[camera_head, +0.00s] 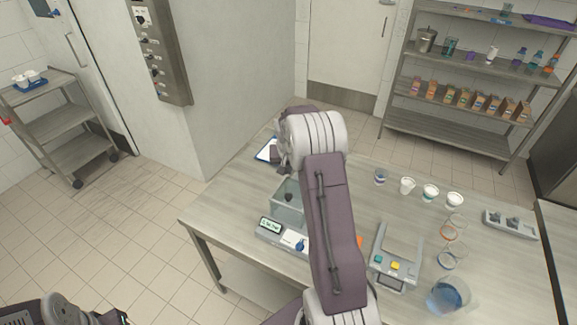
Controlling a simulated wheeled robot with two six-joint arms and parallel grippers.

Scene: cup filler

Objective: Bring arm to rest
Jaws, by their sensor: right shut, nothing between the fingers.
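My right arm (335,220) rises from the bottom edge over the middle of the table (225,215). Its wrist bends down at the far end. My right gripper (284,170) is small and dark there, shut and empty, in front of the clipboard and above the clear bin (289,205). Part of it is hidden by the wrist. My left arm (62,311) shows only at the bottom left corner, and the dark end (115,317) beside it is cut off by the frame.
A scale with a display (271,226) stands left of my right arm. A grey device with coloured buttons (395,258), several cups (430,192), clear rings (449,258), a beaker of blue liquid (447,295) and a grey tray (511,224) stand right of it. A clipboard (266,150) lies behind.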

